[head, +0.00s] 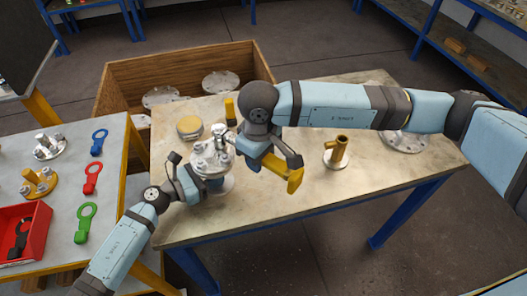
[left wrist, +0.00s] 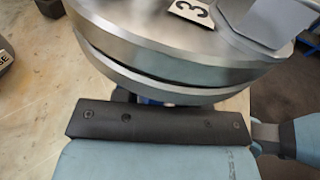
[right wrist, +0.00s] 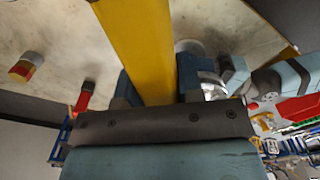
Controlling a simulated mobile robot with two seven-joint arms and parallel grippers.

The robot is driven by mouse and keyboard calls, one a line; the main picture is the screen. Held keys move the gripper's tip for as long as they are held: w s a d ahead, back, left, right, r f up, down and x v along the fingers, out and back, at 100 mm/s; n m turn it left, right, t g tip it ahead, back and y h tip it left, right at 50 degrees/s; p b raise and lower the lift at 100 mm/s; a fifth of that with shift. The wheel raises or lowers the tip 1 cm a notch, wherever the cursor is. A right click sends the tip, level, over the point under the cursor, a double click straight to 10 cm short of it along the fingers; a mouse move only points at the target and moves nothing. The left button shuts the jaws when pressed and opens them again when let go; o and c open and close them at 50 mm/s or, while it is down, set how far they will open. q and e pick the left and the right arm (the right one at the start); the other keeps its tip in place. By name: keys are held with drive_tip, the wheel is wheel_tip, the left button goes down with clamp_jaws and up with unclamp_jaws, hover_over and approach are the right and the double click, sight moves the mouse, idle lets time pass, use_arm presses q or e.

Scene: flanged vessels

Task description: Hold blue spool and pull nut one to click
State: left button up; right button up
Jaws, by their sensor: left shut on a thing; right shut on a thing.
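The blue spool (head: 214,184) stands on the table, with a bolted metal flange (head: 211,158) on top and a wider flange at its foot. My left gripper (head: 193,178) is shut on its body just below the top flange. In the left wrist view the flange rim (left wrist: 190,70) fills the top, with a tag marked 3 (left wrist: 191,11); a little blue shows under it. My right gripper (head: 266,160) is shut on a yellow tool (head: 291,182), whose bar (right wrist: 140,50) lies between the fingers. I cannot tell whether the tool's far end sits on nut one.
A brass-coloured flanged fitting (head: 336,152) stands to the right and a metal flange (head: 404,140) lies further right. A round yellowish-topped part (head: 190,126) lies behind the spool. The left bench carries coloured tools (head: 92,177) and a red bin (head: 24,234). The front right tabletop is clear.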

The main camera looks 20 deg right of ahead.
drive_tip(key=shift+r, duration=2.55)
use_arm(q)
drive_tip(key=o, duration=0.9)
drive_tip(key=shift+a, duration=0.15)
drive_tip(key=v, duration=1.1)
drive_tip(key=shift+s+a, duration=0.15)
drive_tip(key=shift+a, duration=0.2)
